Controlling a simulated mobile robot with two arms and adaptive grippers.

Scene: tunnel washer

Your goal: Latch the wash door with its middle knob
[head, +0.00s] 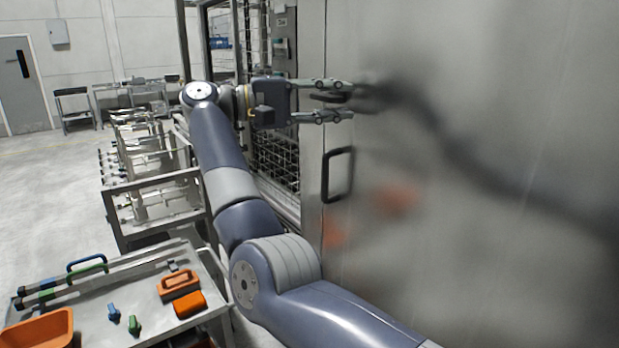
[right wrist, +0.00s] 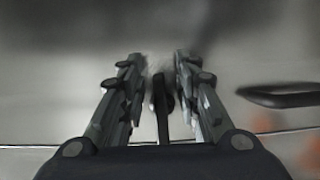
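The wash door (head: 450,250) is a large brushed-steel panel filling the right of the head view; it also fills the right wrist view (right wrist: 60,60). A dark knob (head: 328,97) sits near its left edge, above a black bar handle (head: 337,174). My right gripper (head: 338,101) is open, with one finger above and one below the knob. In the right wrist view the knob (right wrist: 162,108) stands between the two fingers (right wrist: 158,80), with gaps on both sides. I cannot tell whether the door is fully closed. My left gripper is not in view.
The bar handle (right wrist: 282,97) lies right of the fingers in the right wrist view. A wire rack (head: 275,165) stands left of the door edge. A cart (head: 75,310) with an orange bin (head: 38,330) and small tools is at lower left.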

